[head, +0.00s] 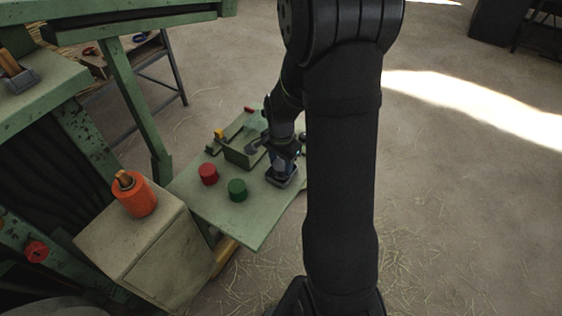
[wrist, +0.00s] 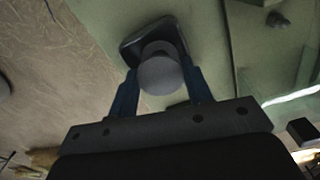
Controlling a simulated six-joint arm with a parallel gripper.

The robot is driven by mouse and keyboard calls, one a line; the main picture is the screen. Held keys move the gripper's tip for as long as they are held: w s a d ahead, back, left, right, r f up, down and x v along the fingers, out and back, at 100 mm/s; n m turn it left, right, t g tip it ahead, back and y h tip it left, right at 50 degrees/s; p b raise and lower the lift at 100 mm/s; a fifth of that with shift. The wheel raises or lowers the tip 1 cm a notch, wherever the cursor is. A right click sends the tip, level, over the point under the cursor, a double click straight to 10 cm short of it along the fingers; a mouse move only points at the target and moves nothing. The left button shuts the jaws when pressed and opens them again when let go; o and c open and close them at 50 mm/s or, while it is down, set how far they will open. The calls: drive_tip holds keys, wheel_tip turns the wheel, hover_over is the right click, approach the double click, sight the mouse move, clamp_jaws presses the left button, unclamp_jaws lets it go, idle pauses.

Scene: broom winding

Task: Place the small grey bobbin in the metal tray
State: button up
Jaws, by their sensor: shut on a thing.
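My gripper (head: 286,168) points down at the right part of the green table, right over the small metal tray (head: 283,180). In the wrist view its two blue fingers (wrist: 160,80) are shut on the small grey bobbin (wrist: 160,74), seen end-on as a round grey disc. The dark metal tray (wrist: 131,50) shows behind the bobbin, with its rim around the bobbin's far side. I cannot tell whether the bobbin touches the tray floor. In the head view my gripper hides the bobbin.
The green table (head: 215,205) also holds a red spool (head: 208,174), a green spool (head: 237,190) and a green open box (head: 243,152). An orange spool (head: 138,198) stands on a cabinet at left. The table's front is clear.

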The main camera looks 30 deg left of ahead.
sight(281, 165)
drive_tip(key=shift+f, duration=0.1)
drive_tip(key=o, duration=1)
drive_tip(key=shift+o, duration=0.2)
wheel_tip(281, 165, up, 12)
